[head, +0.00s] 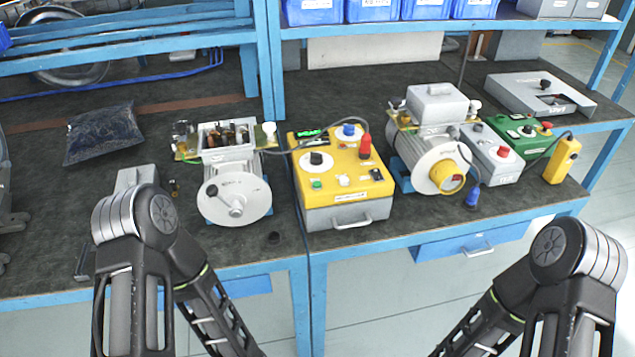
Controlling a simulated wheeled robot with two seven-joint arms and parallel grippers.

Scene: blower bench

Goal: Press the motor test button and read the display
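A yellow-topped test box (300,172) stands near the bench's front edge, between two motors. Its top carries a green button (317,184), a black knob (316,159), a blue knob (348,130), a red upright part (365,147) and a small green-and-black strip (311,134). I cannot tell whether the strip is a display; no reading is legible. The left motor (234,198) has an open terminal box with a cable towards the yellow box. The right motor (422,158) has a closed grey cover. Both my forearms run down out of the picture, so neither gripper shows.
Right of the motors stand a grey box with a red button (503,151), a green box (517,135) and a yellow pendant (562,160). A dark bag (99,133) lies at left. The bench's blue front edge (450,233) lies before me.

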